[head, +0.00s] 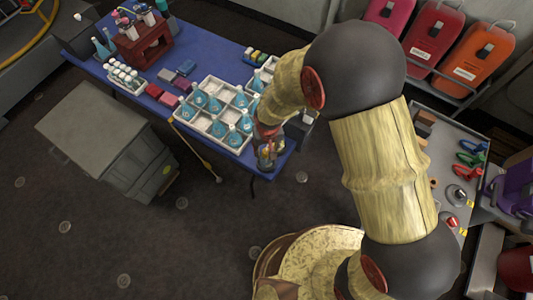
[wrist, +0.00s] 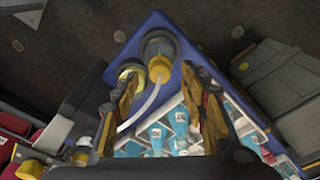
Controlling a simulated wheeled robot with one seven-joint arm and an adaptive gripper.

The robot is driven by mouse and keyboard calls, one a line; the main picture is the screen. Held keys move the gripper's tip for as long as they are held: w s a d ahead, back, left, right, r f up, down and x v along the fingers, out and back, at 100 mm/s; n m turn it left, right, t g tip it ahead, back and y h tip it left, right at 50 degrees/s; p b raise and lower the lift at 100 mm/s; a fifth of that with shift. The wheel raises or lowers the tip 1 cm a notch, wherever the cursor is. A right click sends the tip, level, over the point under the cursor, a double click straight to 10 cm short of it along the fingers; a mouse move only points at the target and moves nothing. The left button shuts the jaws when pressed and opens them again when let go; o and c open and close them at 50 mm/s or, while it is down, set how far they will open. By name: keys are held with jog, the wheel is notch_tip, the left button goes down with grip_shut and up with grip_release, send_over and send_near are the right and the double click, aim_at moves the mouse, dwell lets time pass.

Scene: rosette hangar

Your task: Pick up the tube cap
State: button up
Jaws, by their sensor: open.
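In the wrist view my gripper (wrist: 161,84) is open, with one finger on each side. A clear container with a yellow collar (wrist: 160,68) stands near the table corner, just beyond the fingertips. A thin white curved tube (wrist: 147,106) runs from the yellow collar down through the space between the fingers. A second yellow ring-shaped top (wrist: 131,69) shows beside the left fingertip, partly hidden by it. I cannot tell for sure which of these yellow parts is the tube cap. In the head view my gripper (head: 268,150) is low over the table's near right corner, and it hides what lies there.
The blue table (head: 219,62) holds a white divided crate (head: 188,126) of blue flasks next to my gripper. Pink and grey blocks, a rack of white-capped vials (head: 124,75) and a red-brown stand (head: 143,44) lie farther left. A grey bin (head: 95,135) stands in front.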

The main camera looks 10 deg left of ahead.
notch_tip(320, 180, down, 2)
jog(key=shift+w+a+f, duration=0.1)
jog(key=shift+w+f, duration=0.05)
jog(key=shift+f, duration=0.1)
jog(key=c, duration=0.3)
jog(key=c, duration=0.6)
jog(key=shift+r+p, duration=1.9)
jog(key=shift+r, duration=5.2)
